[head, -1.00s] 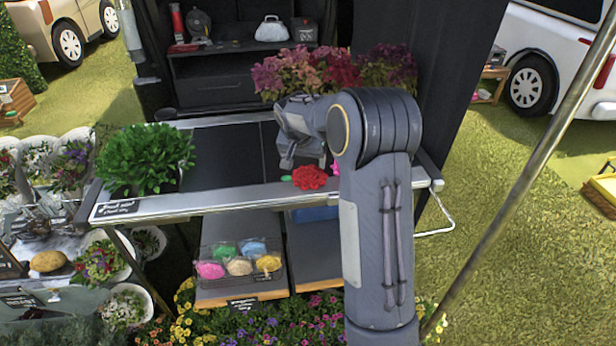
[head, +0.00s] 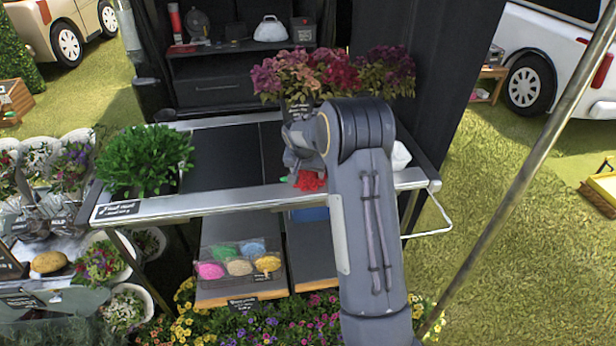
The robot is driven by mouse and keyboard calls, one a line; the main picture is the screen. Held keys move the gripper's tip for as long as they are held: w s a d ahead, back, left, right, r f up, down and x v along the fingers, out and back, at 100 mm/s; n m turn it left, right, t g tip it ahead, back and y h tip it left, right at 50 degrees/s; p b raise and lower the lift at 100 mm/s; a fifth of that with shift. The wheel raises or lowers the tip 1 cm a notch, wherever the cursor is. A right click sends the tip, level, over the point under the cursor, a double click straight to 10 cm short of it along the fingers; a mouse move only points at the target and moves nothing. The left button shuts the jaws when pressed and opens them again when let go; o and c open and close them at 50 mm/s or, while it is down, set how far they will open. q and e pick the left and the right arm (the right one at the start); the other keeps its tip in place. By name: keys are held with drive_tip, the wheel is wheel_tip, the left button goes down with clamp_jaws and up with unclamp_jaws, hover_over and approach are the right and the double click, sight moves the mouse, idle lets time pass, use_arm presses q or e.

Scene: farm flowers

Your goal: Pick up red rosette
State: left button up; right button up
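The red rosette (head: 311,183) lies near the front edge of the dark-topped table (head: 222,160), right of its middle. My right gripper (head: 296,172) is lowered right at the rosette and hides part of it. The gripper's fingers are small and partly hidden, so I cannot tell whether they are open, shut or touching the rosette. My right forearm covers the table area to the right of the rosette. My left gripper is not in view.
A leafy green bunch (head: 145,158) stands at the table's left end. Red and purple flowers (head: 335,73) stand behind my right arm. A white object (head: 400,156) shows just right of the arm. Colored bundles (head: 240,262) sit on the lower shelf. The table's middle is clear.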

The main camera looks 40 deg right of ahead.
drive_tip(key=c, duration=0.6)
drive_tip(key=shift+r, duration=0.15)
